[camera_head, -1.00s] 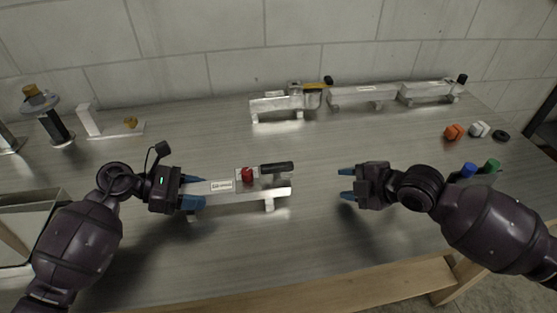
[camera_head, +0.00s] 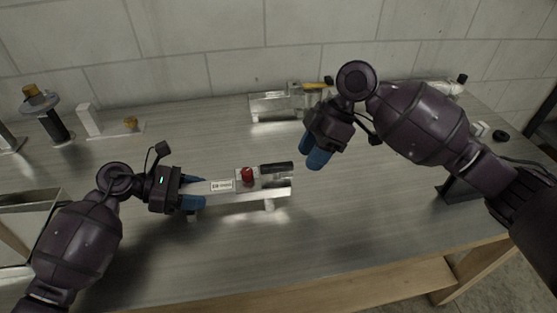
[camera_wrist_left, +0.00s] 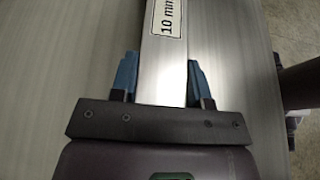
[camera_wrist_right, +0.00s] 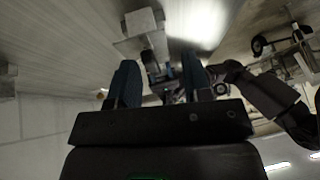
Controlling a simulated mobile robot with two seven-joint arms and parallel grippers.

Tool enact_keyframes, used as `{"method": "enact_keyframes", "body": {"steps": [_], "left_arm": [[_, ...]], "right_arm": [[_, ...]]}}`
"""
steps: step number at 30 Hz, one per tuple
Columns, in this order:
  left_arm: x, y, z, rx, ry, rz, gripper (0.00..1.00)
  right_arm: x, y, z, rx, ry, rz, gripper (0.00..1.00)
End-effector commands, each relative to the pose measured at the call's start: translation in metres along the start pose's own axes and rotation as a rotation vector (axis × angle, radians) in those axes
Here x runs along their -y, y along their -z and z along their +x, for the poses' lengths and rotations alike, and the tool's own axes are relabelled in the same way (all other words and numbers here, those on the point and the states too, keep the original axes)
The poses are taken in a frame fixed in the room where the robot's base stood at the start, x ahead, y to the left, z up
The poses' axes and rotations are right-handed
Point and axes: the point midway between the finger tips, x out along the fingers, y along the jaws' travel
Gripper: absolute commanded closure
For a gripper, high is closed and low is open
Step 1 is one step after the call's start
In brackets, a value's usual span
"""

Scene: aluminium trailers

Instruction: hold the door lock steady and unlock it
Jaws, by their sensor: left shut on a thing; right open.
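The door lock (camera_head: 222,186) is a silver bar on short feet on the workbench, with a label, a red knob (camera_head: 247,175) and a black handle (camera_head: 276,167) at its right end. The handle lies along the bar. My left gripper (camera_head: 193,195) is shut on the lock's left end; in the left wrist view its blue fingers flank the bar (camera_wrist_left: 165,70) below the label. My right gripper (camera_head: 316,158) is open and empty, pointing down, just right of the handle and apart from it. Its two spread fingers (camera_wrist_right: 160,82) show in the right wrist view.
A second silver device with a yellow part (camera_head: 315,85) stands at the back, partly behind my right arm. At the back left are a post with a round plate (camera_head: 40,101) and a white block (camera_head: 88,119). The front middle of the bench is clear.

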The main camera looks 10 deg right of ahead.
Motion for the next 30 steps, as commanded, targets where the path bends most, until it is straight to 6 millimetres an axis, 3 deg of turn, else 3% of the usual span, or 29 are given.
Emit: {"method": "enact_keyframes", "body": {"steps": [9,17,23,30], "left_arm": [[0.0,0.0,0.0,0.0,0.0,-0.001,0.88],[0.0,0.0,0.0,0.0,0.0,-0.001,0.88],[0.0,0.0,0.0,0.0,0.001,-0.001,0.88],[0.0,0.0,0.0,0.0,0.001,-0.001,0.88]], "right_arm": [[0.0,0.041,-0.046,0.077,-0.082,-0.02,0.55],[0.001,0.059,-0.064,0.102,-0.145,-0.025,0.55],[-0.001,0.058,-0.05,0.103,-0.147,-0.023,0.55],[-0.007,0.054,-0.01,0.102,-0.146,-0.024,0.55]]}}
